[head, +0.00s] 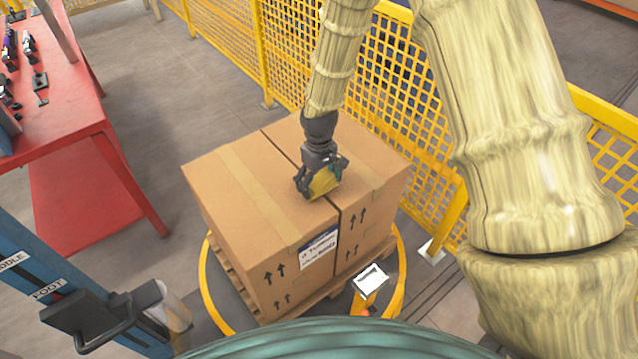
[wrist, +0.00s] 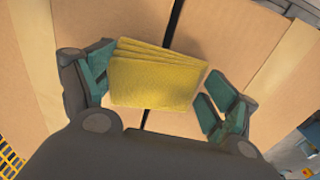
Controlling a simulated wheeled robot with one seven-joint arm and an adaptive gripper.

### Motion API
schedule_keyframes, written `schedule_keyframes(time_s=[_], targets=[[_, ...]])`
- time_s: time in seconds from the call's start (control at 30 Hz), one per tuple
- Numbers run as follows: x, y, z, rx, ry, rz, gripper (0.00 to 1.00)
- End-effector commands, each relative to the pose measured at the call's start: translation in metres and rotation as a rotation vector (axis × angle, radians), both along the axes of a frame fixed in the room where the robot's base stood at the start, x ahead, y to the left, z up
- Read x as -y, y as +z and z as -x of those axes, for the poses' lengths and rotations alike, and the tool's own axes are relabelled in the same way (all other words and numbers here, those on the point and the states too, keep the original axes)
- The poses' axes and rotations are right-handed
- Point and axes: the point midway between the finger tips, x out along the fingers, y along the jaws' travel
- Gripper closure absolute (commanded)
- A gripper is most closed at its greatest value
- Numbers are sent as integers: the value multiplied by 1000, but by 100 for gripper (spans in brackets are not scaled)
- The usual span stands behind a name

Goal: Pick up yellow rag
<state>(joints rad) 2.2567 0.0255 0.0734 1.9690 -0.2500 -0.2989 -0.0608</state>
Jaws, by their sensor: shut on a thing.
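The yellow rag (head: 324,183) is a folded stack of several layers above the top of the cardboard boxes. In the wrist view the rag (wrist: 155,82) lies between the two green-padded fingers of my gripper (wrist: 160,92). Its left edge meets the left finger; a small gap seems to show at the right finger. In the head view my gripper (head: 321,185) points down over the seam between the boxes and is shut on the rag. I cannot tell whether the rag still touches the box top.
Two taped cardboard boxes (head: 240,215) stand on a wooden pallet (head: 232,278) inside a yellow ring (head: 205,285). A yellow mesh fence (head: 285,50) runs behind and to the right. A red workbench (head: 70,100) with tools stands left. A blue post (head: 60,290) is at lower left.

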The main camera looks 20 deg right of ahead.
Motion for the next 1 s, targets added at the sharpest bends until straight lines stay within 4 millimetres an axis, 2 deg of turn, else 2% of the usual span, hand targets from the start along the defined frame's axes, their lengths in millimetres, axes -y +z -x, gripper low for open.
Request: schedule_keyframes(time_s=[0.27,0.7,1.0], targets=[[-1,26,3,1,1,0,41],[-23,34,98,-1,2,1,41],[-34,39,143,1,1,0,41]])
